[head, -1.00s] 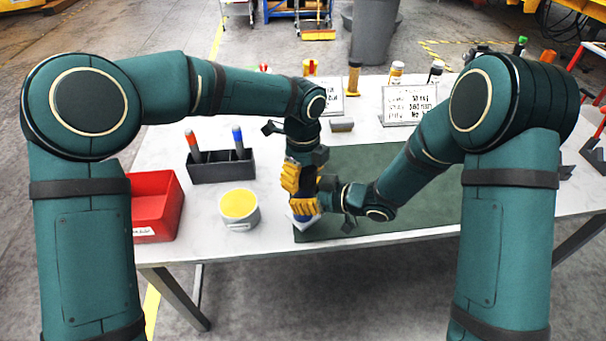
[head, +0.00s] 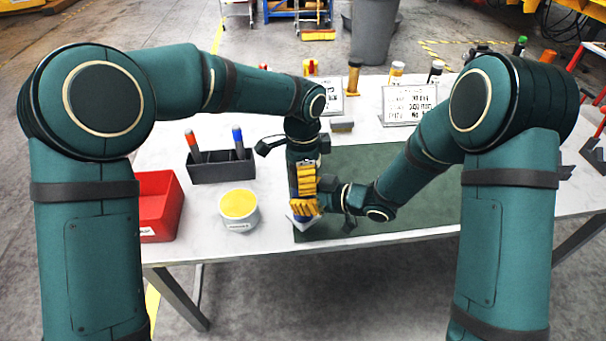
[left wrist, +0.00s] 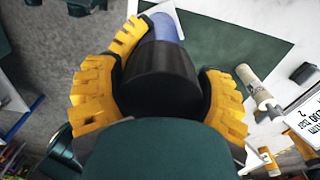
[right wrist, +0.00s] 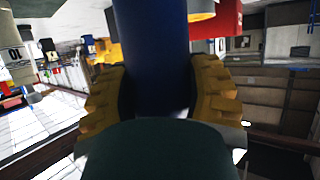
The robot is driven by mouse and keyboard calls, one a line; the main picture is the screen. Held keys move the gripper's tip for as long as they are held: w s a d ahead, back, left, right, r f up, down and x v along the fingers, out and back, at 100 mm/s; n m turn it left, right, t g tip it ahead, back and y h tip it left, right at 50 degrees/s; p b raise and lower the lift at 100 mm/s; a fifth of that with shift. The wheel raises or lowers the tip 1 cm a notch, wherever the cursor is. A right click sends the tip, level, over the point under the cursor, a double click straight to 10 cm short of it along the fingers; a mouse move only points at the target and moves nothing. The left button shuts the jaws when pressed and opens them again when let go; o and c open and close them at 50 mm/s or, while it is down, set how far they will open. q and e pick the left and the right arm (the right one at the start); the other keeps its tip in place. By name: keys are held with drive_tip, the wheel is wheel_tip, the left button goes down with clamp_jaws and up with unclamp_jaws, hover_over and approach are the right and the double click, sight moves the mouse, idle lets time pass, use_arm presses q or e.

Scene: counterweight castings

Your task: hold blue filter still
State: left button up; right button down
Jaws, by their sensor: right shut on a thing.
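The blue filter is a dark blue cylinder (right wrist: 155,50) standing between the fingers of my right gripper (right wrist: 160,95), which is shut on it. My left gripper (left wrist: 165,80) is directly above, pointing down, with its yellow fingers either side of a black cylindrical part (left wrist: 158,78). The blue body (left wrist: 168,27) shows beyond that black part in the left wrist view. Whether the left fingers press on it or stand slightly apart is unclear. In the head view the yellow fingers largely hide the filter, above a white-and-blue item (head: 302,222) at the mat's near left corner.
A dark green mat (head: 380,165) covers the table's middle. To the left are a white tub with yellow top (head: 238,208), a red bin (head: 158,205) and a black holder (head: 220,168) with marker-like items. Signs (head: 408,104) and bottles stand along the back.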

use_arm(q)
drive_tip(key=o, duration=0.3)
drive_tip(key=shift+o, duration=0.2)
wheel_tip(320, 180, up, 4)
drive_tip(key=shift+r, duration=0.25)
drive_tip(key=shift+c, duration=0.6)
wheel_tip(320, 180, up, 3)
drive_tip(key=m, duration=0.5)
drive_tip(key=shift+a, duration=0.1)
drive_tip(key=shift+f, duration=3.8)
drive_tip(key=c, duration=1.2)
drive_tip(key=shift+c, duration=0.2)
